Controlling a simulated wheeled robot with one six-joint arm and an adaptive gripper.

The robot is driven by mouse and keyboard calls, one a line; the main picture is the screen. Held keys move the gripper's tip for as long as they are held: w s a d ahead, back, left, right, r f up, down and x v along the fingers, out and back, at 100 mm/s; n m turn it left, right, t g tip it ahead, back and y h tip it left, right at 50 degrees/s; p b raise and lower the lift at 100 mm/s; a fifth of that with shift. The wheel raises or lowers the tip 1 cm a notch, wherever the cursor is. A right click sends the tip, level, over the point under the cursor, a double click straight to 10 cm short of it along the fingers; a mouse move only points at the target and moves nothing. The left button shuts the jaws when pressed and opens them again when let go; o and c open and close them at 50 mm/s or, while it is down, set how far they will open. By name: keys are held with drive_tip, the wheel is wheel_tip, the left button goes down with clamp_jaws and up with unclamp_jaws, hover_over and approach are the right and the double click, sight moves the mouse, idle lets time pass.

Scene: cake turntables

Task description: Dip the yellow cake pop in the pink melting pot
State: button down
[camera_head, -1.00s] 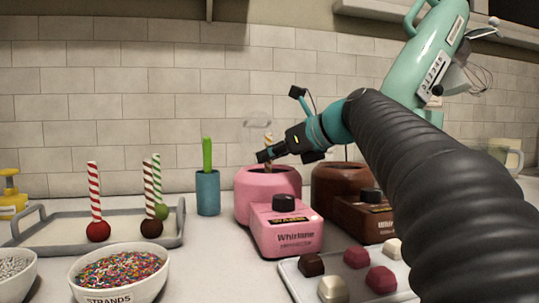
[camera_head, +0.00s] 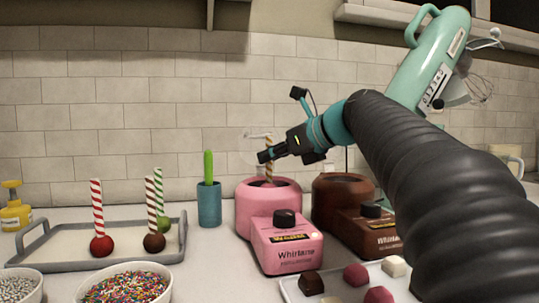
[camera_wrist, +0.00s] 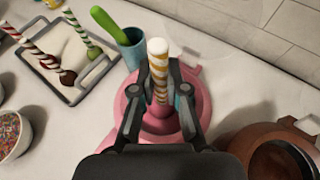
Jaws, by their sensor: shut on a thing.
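My gripper (camera_head: 265,156) is shut on the gold-and-white striped stick of the yellow cake pop (camera_head: 268,143), above the pink melting pot (camera_head: 285,193). The wrist view shows the stick (camera_wrist: 158,62) between the two fingers (camera_wrist: 158,92). The stick's lower part goes down toward the pot's round opening. The cake end is not clearly visible, so I cannot tell its coating or whether it touches the pot's contents. The pot's body (camera_wrist: 203,105) surrounds the fingers in the wrist view.
A brown melting pot (camera_head: 335,190) stands close on the right. A teal cup (camera_head: 209,205) with a green handle is left of the pink pot. A grey tray (camera_head: 60,266) with cake pops, sprinkle bowls (camera_head: 125,273) and a chocolate tray (camera_head: 288,284) are nearer.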

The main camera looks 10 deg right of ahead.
drive_tip(key=shift+r+p, duration=0.35)
drive_tip(key=shift+r, duration=0.2)
drive_tip(key=shift+r, duration=0.85)
